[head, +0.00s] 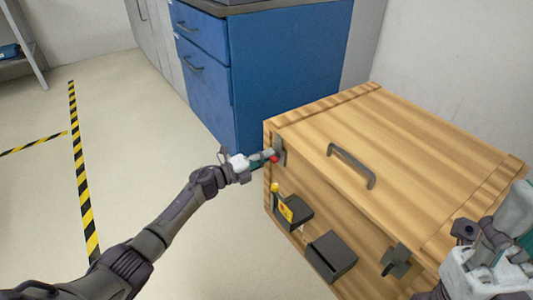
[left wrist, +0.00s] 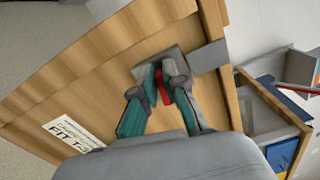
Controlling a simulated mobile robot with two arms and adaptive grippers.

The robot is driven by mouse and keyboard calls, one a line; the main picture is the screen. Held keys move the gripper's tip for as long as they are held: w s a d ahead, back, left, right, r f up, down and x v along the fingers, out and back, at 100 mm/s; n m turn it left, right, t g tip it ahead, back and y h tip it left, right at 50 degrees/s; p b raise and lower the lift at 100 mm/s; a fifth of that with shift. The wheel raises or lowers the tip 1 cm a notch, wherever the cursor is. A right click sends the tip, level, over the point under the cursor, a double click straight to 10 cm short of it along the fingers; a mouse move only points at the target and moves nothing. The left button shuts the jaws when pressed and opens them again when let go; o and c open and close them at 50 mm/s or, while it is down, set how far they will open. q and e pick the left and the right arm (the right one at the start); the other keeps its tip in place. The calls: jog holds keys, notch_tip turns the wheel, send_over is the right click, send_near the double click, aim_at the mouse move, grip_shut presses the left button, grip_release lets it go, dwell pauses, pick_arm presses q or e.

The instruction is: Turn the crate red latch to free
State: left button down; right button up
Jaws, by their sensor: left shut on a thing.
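The wooden crate (head: 415,135) stands at the right with its lid down and a dark handle (head: 351,165) on top. The red latch (head: 275,159) sits at the crate's upper left front corner, by a grey metal plate (head: 281,150). My left gripper (head: 268,160) is shut on the red latch. In the left wrist view the red latch (left wrist: 167,92) shows between the teal-and-grey fingers, in front of the grey plate (left wrist: 165,62). The fingers hide part of it. My right gripper (head: 480,235) is at the lower right, beside the crate; its fingertips are not clear.
Two dark boxes stand out from the crate's front, a near one (head: 331,257) and one (head: 294,212) beside a yellow item (head: 285,208). Another dark latch (head: 396,261) is at the right front. A blue cabinet (head: 285,75) stands behind. Floor at left is open.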

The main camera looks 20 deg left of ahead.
pick_arm(q)
jog(key=shift+w+a+n, duration=0.1)
jog(key=shift+a+n, duration=0.05)
jog(key=shift+n, duration=0.15)
jog(key=c, duration=1.2)
grip_release()
jog(key=shift+c, duration=0.2)
jog(key=v, duration=1.2)
